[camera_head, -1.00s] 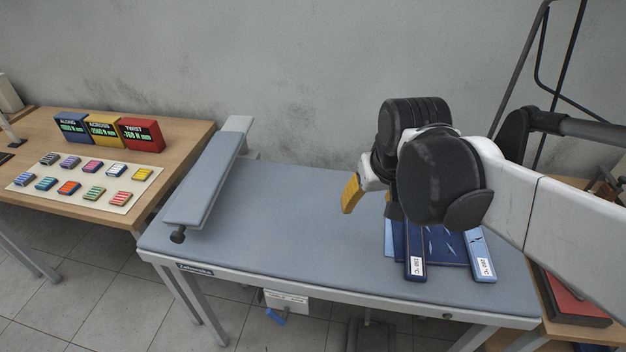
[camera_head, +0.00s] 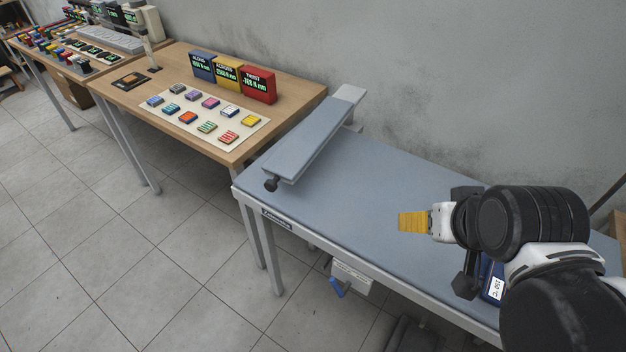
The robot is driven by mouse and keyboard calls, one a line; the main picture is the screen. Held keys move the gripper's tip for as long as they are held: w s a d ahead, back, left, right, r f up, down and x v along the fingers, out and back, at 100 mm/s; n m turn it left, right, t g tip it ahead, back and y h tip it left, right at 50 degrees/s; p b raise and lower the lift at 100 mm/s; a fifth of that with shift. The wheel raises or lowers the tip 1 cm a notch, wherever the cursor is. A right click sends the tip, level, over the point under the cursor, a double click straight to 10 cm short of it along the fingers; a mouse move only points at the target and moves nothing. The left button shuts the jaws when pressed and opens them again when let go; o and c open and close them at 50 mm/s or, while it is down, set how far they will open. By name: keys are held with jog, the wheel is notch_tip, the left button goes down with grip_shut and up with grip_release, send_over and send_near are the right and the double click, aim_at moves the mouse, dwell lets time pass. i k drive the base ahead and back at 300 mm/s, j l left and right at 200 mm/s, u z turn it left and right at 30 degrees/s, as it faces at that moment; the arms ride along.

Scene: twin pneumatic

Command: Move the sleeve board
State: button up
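The sleeve board (camera_head: 312,138) is a long, narrow, grey-blue padded board with a dark knob at its near end. It stands at the left end of the grey-blue ironing table (camera_head: 375,205), slanting from near left to far right. My gripper (camera_head: 413,222) is over the right half of the table, to the right of the sleeve board and well apart from it. One yellow finger pad shows, pointing left. The other finger cannot be made out, and nothing is seen held.
A blue piece with a 150 °C label (camera_head: 494,287) lies on the table, mostly hidden by my arm. A wooden desk (camera_head: 180,83) on the left holds blue, yellow and red display boxes (camera_head: 228,77) and several coloured blocks. Clear table surface lies between board and gripper.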

aim_at(292, 158)
jog(key=i+j+u, duration=0.2)
jog(key=u, duration=0.15)
jog(key=i+j+u, duration=0.25)
jog(key=u, duration=0.15)
jog(key=j, duration=0.15)
